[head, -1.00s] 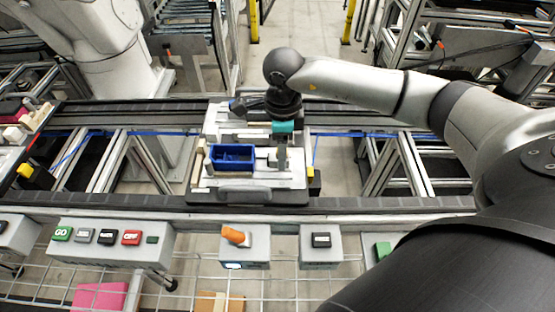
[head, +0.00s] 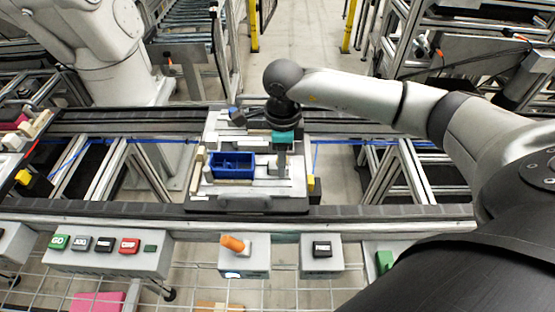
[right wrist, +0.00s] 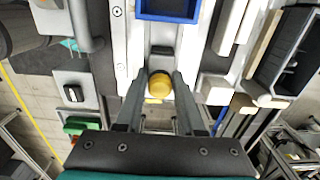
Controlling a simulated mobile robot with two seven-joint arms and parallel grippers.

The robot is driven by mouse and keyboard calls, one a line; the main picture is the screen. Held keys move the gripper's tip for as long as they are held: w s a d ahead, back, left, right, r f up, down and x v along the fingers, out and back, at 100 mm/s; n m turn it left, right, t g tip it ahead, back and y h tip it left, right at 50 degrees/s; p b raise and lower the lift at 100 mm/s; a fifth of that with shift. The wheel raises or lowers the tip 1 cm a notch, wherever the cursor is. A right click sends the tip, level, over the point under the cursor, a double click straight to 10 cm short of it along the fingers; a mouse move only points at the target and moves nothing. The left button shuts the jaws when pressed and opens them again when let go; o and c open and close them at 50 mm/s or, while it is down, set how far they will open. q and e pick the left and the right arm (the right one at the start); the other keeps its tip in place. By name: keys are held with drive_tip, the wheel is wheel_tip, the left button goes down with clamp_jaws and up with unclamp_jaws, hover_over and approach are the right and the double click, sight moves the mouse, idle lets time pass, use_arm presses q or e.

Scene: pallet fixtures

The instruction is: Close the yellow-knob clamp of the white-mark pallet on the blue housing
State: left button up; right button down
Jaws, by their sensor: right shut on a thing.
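The pallet (head: 250,203) sits on the conveyor in the middle of the head view, with the blue housing (head: 232,165) on its left part. The housing also shows at the top edge of the right wrist view (right wrist: 168,10). My right gripper (head: 283,172) points down at the pallet, right of the housing. In the right wrist view its fingers (right wrist: 160,92) are on both sides of the round yellow knob (right wrist: 160,85), shut on it. A dark block (right wrist: 162,50) lies between knob and housing, with a visible gap to the housing. My left gripper is out of view.
A second pallet (head: 16,142) with a dark red part is at the far left. Button boxes (head: 105,250) and an orange-handled switch (head: 234,244) line the front. A white robot arm (head: 95,45) stands behind left.

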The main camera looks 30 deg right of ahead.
sight(272, 164)
drive_tip(key=shift+w+a, duration=0.1)
drive_tip(key=shift+a, duration=0.1)
idle(0.3)
drive_tip(key=shift+w+a+b, duration=0.4)
drive_tip(key=shift+w+a, duration=0.2)
drive_tip(key=shift+a, duration=0.35)
drive_tip(key=c, duration=0.7)
unclamp_jaws()
drive_tip(key=shift+s+d, duration=0.1)
drive_tip(key=shift+d, duration=0.05)
drive_tip(key=shift+r+p, duration=2.8)
drive_tip(key=shift+r, duration=1.2)
